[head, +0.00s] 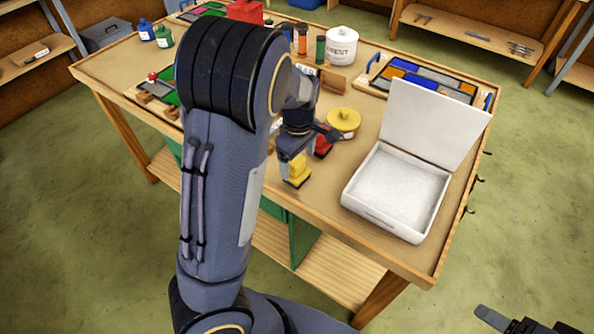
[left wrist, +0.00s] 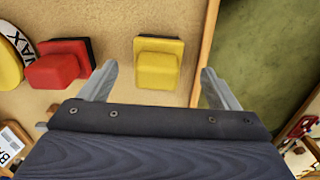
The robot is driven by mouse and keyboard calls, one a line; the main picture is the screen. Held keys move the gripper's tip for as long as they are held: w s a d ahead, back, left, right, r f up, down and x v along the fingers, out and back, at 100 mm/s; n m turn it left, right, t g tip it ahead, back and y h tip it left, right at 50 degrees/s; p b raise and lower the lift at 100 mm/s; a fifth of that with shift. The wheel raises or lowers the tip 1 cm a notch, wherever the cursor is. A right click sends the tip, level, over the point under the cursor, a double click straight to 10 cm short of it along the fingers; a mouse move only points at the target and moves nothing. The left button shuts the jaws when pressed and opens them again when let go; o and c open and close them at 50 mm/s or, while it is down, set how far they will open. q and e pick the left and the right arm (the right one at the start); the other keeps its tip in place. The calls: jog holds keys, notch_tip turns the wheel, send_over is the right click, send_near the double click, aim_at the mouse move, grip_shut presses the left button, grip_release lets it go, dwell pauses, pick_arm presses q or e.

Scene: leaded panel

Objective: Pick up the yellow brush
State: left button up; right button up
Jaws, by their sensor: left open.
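The yellow brush (head: 297,170) is a small yellow block on a dark base, near the front edge of the table. In the left wrist view the yellow brush (left wrist: 158,65) lies between the two open fingers, apart from both. My left gripper (head: 292,158) is open and above the brush; in the head view it partly hides it. The red brush (left wrist: 57,66) is to the left in the wrist view, outside the fingers; it also shows in the head view (head: 324,146). Part of my right gripper (head: 522,324) shows at the bottom right; its jaw state is unclear.
A yellow round tin (head: 343,121) stands just behind the red brush. A white open box (head: 385,211) with its lid up is to the right. A panel in a wooden frame (head: 428,80) lies behind it. The table's front edge (left wrist: 198,50) is close to the yellow brush.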

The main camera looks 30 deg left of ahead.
aim_at(297, 170)
pick_arm(q)
jog(key=f, duration=0.6)
jog(key=shift+w+a, duration=0.15)
jog(key=shift+a, duration=0.15)
jog(key=c, duration=1.1)
jog(key=shift+c, duration=0.2)
jog(key=shift+r, duration=0.15)
jog(key=shift+r, duration=0.3)
notch_tip(297, 170, up, 2)
jog(key=shift+w+r, duration=0.1)
jog(key=shift+s+a+r+p, duration=0.35)
jog(key=shift+s+a+r, duration=0.75)
jog(key=shift+s+r, duration=0.8)
jog(key=shift+s+a+r+p, duration=0.4)
jog(key=shift+s+a+r, duration=0.9)
jog(key=shift+s, duration=0.95)
jog(key=shift+s+a+r+p, duration=0.35)
jog(key=shift+s+a+r, duration=0.6)
jog(key=shift+s+r, duration=1)
